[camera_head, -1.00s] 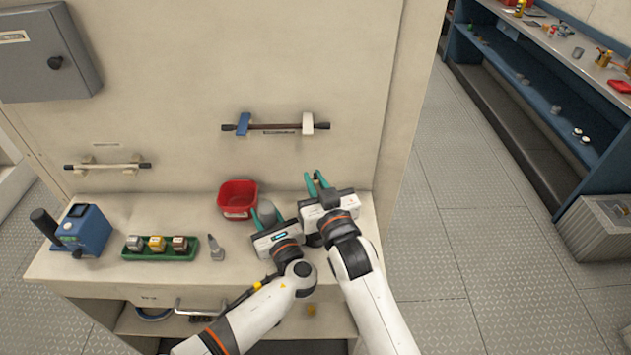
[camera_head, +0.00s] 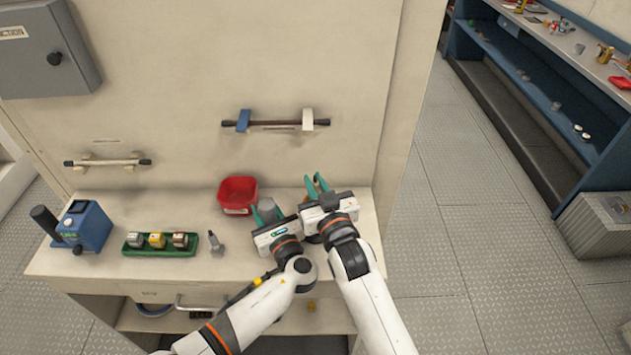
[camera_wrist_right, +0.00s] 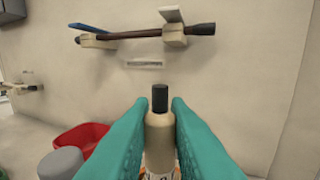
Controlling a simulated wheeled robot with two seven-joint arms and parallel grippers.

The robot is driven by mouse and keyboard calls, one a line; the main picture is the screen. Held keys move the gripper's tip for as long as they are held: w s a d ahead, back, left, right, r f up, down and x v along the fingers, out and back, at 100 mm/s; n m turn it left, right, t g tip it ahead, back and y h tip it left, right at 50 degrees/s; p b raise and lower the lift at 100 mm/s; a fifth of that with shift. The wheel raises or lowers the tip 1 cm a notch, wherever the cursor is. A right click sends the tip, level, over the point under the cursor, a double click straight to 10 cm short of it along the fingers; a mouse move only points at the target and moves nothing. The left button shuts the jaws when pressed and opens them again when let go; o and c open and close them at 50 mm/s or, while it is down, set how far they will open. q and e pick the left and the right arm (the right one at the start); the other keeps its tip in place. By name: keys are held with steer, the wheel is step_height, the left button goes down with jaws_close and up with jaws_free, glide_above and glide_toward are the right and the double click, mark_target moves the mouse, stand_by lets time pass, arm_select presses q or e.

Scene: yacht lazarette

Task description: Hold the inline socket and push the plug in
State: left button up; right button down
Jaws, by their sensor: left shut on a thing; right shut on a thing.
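My right gripper (camera_head: 317,187) is over the right part of the bench, its teal fingers pointing at the wall. In the right wrist view these fingers (camera_wrist_right: 158,135) are shut on a beige cylinder (camera_wrist_right: 159,130) with a black tip; I cannot tell whether it is the plug or the inline socket. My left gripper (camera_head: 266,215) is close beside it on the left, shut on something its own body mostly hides. A grey cylinder (camera_head: 268,206) shows at the left fingers; I cannot tell whether it is between or behind them. No joined plug and socket can be made out.
A red bin (camera_head: 238,193) stands behind the left gripper. A green tray (camera_head: 160,252) with small blocks, a grey fitting (camera_head: 216,245) and a blue device (camera_head: 88,228) stand left. A rail (camera_head: 275,124) is on the wall. The bench (camera_head: 205,285) ends just right of my right gripper.

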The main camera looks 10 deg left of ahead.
steer(key=shift+f, duration=0.8)
steer(key=c, duration=1.3)
jaws_free()
steer(key=v, duration=1.2)
arm_select(q)
steer(key=o, duration=1.3)
